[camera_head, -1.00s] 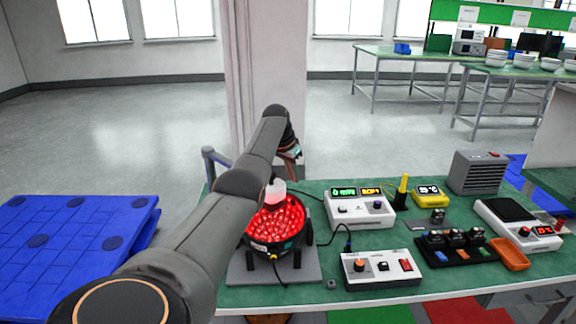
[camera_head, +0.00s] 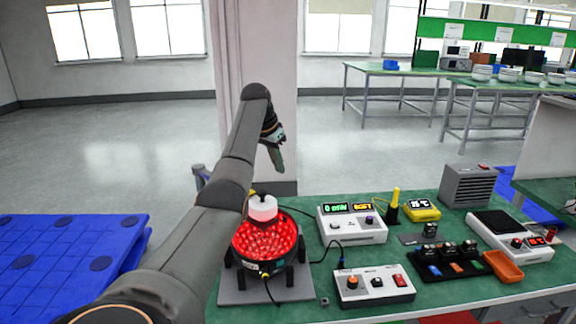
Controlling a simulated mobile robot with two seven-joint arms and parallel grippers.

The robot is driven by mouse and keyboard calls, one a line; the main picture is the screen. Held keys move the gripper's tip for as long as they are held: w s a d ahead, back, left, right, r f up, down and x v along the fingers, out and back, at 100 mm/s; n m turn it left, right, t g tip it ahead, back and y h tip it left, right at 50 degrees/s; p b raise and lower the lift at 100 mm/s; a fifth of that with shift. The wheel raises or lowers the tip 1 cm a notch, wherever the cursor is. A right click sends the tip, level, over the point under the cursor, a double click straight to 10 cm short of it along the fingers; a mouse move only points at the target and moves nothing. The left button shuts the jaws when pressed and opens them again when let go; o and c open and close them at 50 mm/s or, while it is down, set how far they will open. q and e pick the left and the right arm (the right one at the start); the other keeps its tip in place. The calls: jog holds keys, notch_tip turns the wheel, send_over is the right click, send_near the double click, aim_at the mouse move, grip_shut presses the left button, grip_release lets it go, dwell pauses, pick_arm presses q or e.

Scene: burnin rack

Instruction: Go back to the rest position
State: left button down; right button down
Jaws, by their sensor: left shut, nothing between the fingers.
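My left arm comes in from the lower left and reaches up over the left end of the green bench (camera_head: 330,275). My left gripper (camera_head: 277,160) hangs at its end, fingers down, shut and empty. It is raised above and behind the round heater with a glowing red bed (camera_head: 265,248). A white round piece with a dark knob (camera_head: 263,208) sits at the back of the red bed. My right gripper is not in view.
On the bench stand a white box with green and amber displays (camera_head: 352,224), a white control box (camera_head: 374,288), a black tray (camera_head: 450,262), an orange dish (camera_head: 503,266), a scale (camera_head: 510,237) and a grey heater box (camera_head: 468,186). Blue pallets (camera_head: 70,260) lie at left. Open floor lies behind.

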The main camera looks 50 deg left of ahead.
pick_arm(q)
jog(key=shift+f, duration=0.1)
jog(key=d+f+m+y, duration=0.1)
jog(key=d+f, duration=0.6)
jog(key=f, duration=0.1)
jog(key=s+d+f+m+y, duration=0.1)
jog(key=d+f+m, duration=0.1)
jog(key=d+f, duration=0.5)
jog(key=d+f+m+g, duration=0.1)
jog(key=d+f, duration=0.6)
jog(key=f, duration=0.1)
jog(key=shift+s+d+f+m+y, duration=0.25)
jog(key=shift+s+f+m+y, duration=0.05)
jog(key=shift+s+y, duration=0.1)
jog(key=s+d+f+h, duration=0.2)
jog(key=s+d, duration=0.9)
jog(key=s, duration=0.1)
jog(key=s+d+f+h, duration=0.2)
jog(key=s+d, duration=0.9)
jog(key=s, duration=0.1)
jog(key=w+d+f+t+h, duration=0.1)
jog(key=w+d+f+t, duration=0.1)
jog(key=f, duration=0.3)
jog(key=w+d+f+t+h+p, duration=0.1)
jog(key=w+d+f+t, duration=0.1)
jog(key=d+f+t, duration=0.1)
notch_tip(320, 180, down, 2)
jog(key=shift+w+f+t, duration=0.1)
jog(key=shift+w+t, duration=0.05)
jog(key=shift+t, duration=0.45)
